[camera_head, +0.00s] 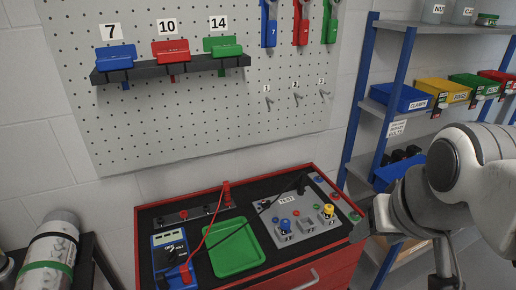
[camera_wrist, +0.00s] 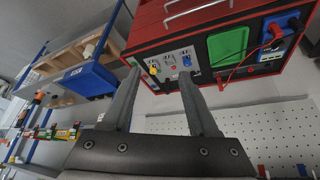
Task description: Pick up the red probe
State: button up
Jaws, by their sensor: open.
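The red probe (camera_head: 227,192) stands upright at the back of the red-rimmed bench, in a dark strip. A red cable runs from it to the blue multimeter (camera_head: 172,254). In the wrist view, the red probe (camera_wrist: 222,84) is small, beyond and to the right of my fingers, near the bench's back edge. My gripper (camera_wrist: 162,76) is open with nothing between its fingers. In the head view my gripper (camera_head: 358,228) is at the bench's right edge, well to the right of the red probe. A black probe (camera_head: 302,184) stands at the back right of the bench.
A green tray (camera_head: 235,262) lies mid-bench. A grey test panel (camera_head: 300,228) with blue and yellow connectors lies between my gripper and the red probe. The pegboard (camera_head: 180,120) rises behind. A shelf rack (camera_head: 372,104) with bins stands at the right.

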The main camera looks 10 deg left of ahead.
jog(key=w+a+r+n+g, duration=0.1)
jog(key=w+a+r, duration=0.2)
jog(key=w, duration=0.4)
jog(key=w+a+r, duration=0.2)
jog(key=w+r, duration=0.1)
jog(key=w, duration=0.3)
jog(key=n+g+p, duration=0.2)
jog(key=n+g, duration=0.1)
jog(key=n, duration=0.2)
send_over(226, 191)
notch_tip(226, 191, down, 17)
jog(key=shift+y, duration=0.3)
jog(key=f, duration=0.8)
jog(key=f+b, duration=0.1)
jog(key=f, duration=0.3)
jog(key=shift+w+a, duration=0.15)
jog(key=shift+w, duration=0.2)
jog(key=shift+w+f, duration=0.2)
jog(key=shift+f, duration=1.2)
jog(key=shift+w+f, duration=0.15)
jog(key=shift+f, duration=1.2)
grip_shut()
